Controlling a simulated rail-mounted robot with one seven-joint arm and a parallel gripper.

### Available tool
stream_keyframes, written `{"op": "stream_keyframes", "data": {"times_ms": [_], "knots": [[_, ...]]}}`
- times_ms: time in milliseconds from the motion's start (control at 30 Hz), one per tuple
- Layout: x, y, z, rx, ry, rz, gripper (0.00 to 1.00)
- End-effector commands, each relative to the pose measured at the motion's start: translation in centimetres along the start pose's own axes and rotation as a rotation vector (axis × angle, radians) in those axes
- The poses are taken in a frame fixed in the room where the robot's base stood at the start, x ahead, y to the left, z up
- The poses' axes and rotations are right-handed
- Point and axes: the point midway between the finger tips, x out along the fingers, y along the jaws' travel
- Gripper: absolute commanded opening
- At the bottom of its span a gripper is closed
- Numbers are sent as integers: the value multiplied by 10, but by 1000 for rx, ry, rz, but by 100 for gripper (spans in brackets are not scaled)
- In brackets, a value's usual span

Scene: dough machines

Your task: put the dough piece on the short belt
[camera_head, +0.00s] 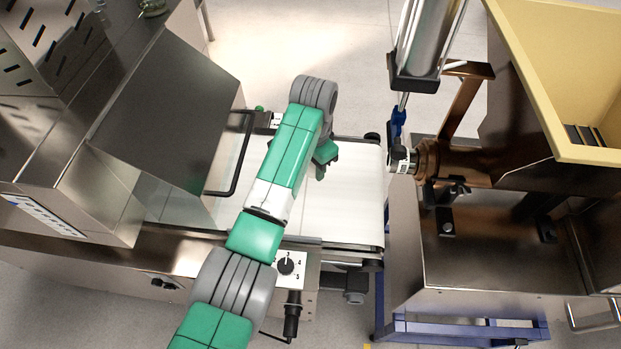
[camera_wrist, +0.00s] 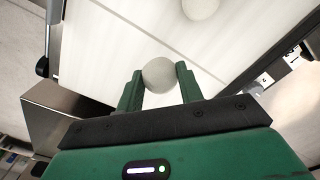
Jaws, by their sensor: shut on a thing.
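My gripper (camera_wrist: 159,72) is shut on a pale round dough piece (camera_wrist: 158,77), which sits between the two green fingers in the wrist view. The gripper also shows in the head view (camera_head: 324,165), over the white short belt (camera_head: 350,205). My arm and gripper hide the dough piece there. The belt (camera_wrist: 115,50) lies behind the dough piece in the wrist view. I cannot tell whether the dough piece touches the belt. A second pale round piece (camera_wrist: 200,7) shows at the wrist view's top edge, over the belt surface.
A steel machine with a slanted cover (camera_head: 165,125) stands left of the belt, with a black bar handle (camera_head: 240,155). A dial box (camera_head: 288,266) is at the belt's near side. A machine with a yellow hopper (camera_head: 560,80) stands to the right, close to the belt end.

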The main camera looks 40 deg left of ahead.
Motion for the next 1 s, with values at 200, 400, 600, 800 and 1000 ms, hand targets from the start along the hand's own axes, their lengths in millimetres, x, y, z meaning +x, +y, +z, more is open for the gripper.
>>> {"op": "stream_keyframes", "data": {"times_ms": [200,400,600,800,1000], "knots": [[32,0,0,0,-1,1,14],[48,0,0,0,2,-1,14],[49,0,0,0,1,0,14],[51,0,0,0,1,0,58],[51,0,0,0,1,0,58]]}}
